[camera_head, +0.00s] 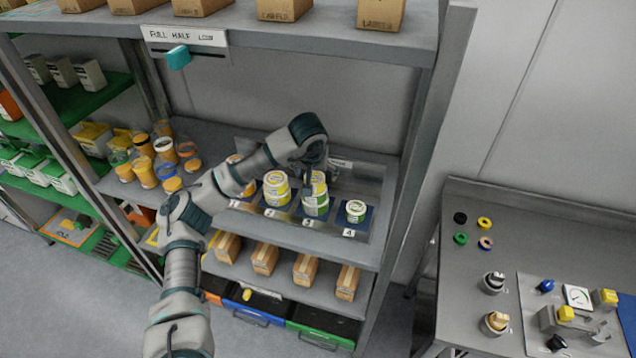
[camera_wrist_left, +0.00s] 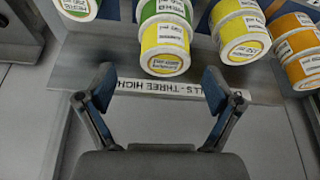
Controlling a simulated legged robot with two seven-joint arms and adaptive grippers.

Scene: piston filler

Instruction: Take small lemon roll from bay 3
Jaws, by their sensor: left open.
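In bay 3 of the shelf tray, a stack has a yellow-labelled lemon roll (camera_head: 319,186) on top of a green-labelled roll (camera_head: 316,206). In the left wrist view, the yellow roll (camera_wrist_left: 165,48) shows near the middle, with the green roll (camera_wrist_left: 165,12) beyond it. My left gripper (camera_head: 314,165) is over the bay 3 stack, pointing down, and partly hides its top in the head view. Its fingers (camera_wrist_left: 160,90) are spread, with nothing between them. The yellow roll lies beyond the fingertips, apart from them. My right gripper is out of view.
Orange rolls (camera_wrist_left: 298,45) stand farther along. An upper shelf (camera_head: 300,35) overhangs the tray, and a post (camera_head: 418,150) stands right of it. Jars (camera_head: 145,172) stand to the left.

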